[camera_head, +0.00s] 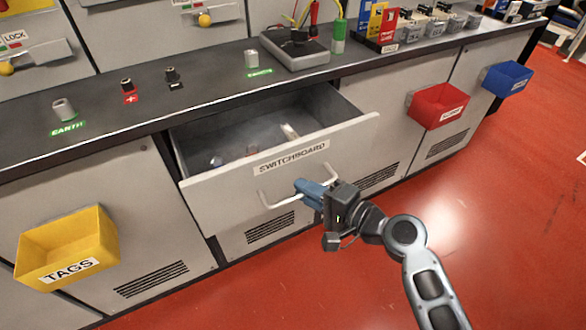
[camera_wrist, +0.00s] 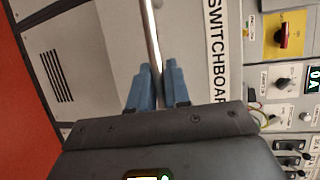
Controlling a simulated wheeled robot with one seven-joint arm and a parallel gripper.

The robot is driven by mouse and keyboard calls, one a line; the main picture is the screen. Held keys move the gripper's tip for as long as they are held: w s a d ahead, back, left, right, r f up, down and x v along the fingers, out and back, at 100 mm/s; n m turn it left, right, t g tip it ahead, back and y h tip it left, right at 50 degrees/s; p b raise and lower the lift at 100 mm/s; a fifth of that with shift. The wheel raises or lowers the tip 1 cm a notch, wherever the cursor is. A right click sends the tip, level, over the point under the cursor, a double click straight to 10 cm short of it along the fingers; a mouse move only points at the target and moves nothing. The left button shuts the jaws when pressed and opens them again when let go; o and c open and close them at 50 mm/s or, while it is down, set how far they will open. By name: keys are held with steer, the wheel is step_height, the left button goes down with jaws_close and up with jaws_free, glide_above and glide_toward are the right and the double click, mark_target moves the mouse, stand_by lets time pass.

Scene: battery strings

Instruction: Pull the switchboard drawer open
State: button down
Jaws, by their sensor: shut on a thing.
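The switchboard drawer (camera_head: 222,198) stands pulled out from the cabinet in the head view, its inside showing. A few small items (camera_head: 250,150) lie in it, too small to name. Its front carries the label SWITCHBOARD and a metal bar handle (camera_head: 275,203). My gripper (camera_head: 308,190) is at the right part of that handle. In the wrist view the blue fingers (camera_wrist: 157,85) stand on both sides of the handle bar (camera_wrist: 152,35), shut on it. The label (camera_wrist: 217,50) is to the right of the fingers there.
A yellow TAGS bin (camera_head: 40,255) hangs at the left, and red (camera_head: 438,104) and blue (camera_head: 507,78) bins hang at the right. The black countertop (camera_head: 205,85) above holds terminals and a grey device. The red floor (camera_head: 510,200) in front is clear.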

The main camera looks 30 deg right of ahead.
steer(key=shift+s, duration=2.55)
steer(key=c, duration=1.2)
jaws_free()
steer(key=shift+o, duration=0.2)
steer(key=shift+s+d, duration=0.1)
steer(key=v, duration=0.7)
steer(key=shift+s+b, duration=0.2)
steer(key=shift+b, duration=0.15)
steer(key=shift+s, duration=0.1)
